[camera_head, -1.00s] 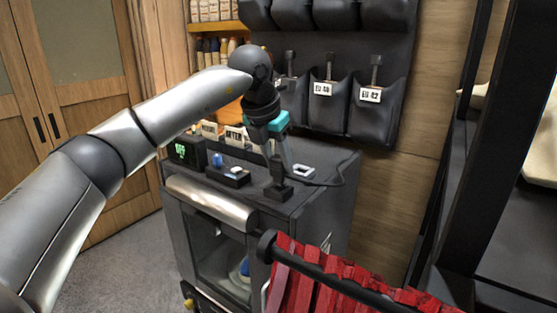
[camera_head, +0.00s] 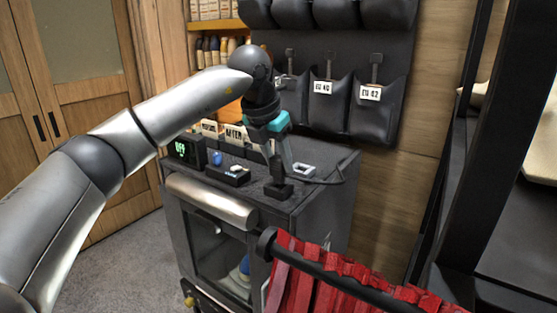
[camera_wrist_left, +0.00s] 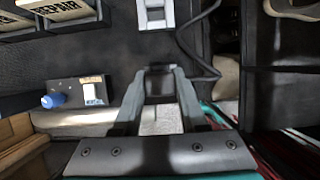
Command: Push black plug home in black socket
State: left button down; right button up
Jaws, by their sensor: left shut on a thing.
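My left gripper (camera_head: 279,166) points down over the front right of the cabinet top and is shut on the black plug (camera_head: 274,172). In the left wrist view the plug (camera_wrist_left: 160,84) is a dark block between the two fingers. The black socket (camera_head: 278,191) is a low dark block directly under the plug. Plug and socket look lined up and close together; dark on dark, I cannot tell how deep the plug sits. A black cable (camera_head: 330,183) curves away to the right. My right gripper is not in view.
A white-topped socket (camera_head: 303,170) stands just behind the gripper. A red cloth (camera_head: 320,280) hangs on a rail in front. Hanging pockets (camera_head: 376,110) are behind.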

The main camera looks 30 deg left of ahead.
pick_arm(q)
jog(key=shift+f+b, duration=0.8)
jog(key=shift+f, duration=0.4)
jog(key=shift+c, duration=1.8)
grip_release()
jog(key=v, duration=1.5)
